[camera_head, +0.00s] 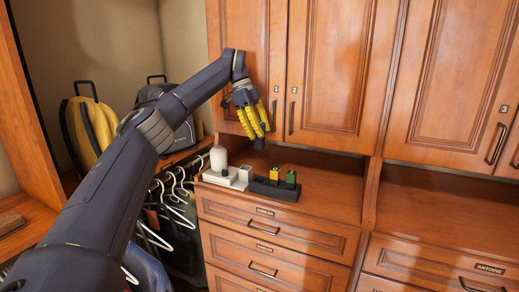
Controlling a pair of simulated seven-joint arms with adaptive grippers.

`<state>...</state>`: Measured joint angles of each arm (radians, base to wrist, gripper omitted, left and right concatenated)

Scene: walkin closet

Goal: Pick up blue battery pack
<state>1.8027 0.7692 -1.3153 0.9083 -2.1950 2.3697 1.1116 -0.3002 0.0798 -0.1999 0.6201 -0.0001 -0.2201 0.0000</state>
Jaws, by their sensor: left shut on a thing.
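My left gripper (258,134), with yellow fingers pointing down, is above the counter in front of the cabinet doors. It is shut on a small dark block at its fingertips, which I take to be the blue battery pack (259,144); its blue colour is hard to make out. The block is held in the air, clear of the counter. Below it a dark holder (283,193) stands on the counter, bearing a yellow-topped pack (274,173) and a green-topped pack (290,178). The holder's left part looks free of packs. My right gripper is not in view.
A white bottle (218,159) and a low white box (229,177) stand left of the holder. The wooden counter (332,194) is clear to the right. Hangers (177,193) hang at the left, below a shelf with yellow and dark bags. Cabinet doors (340,70) rise behind.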

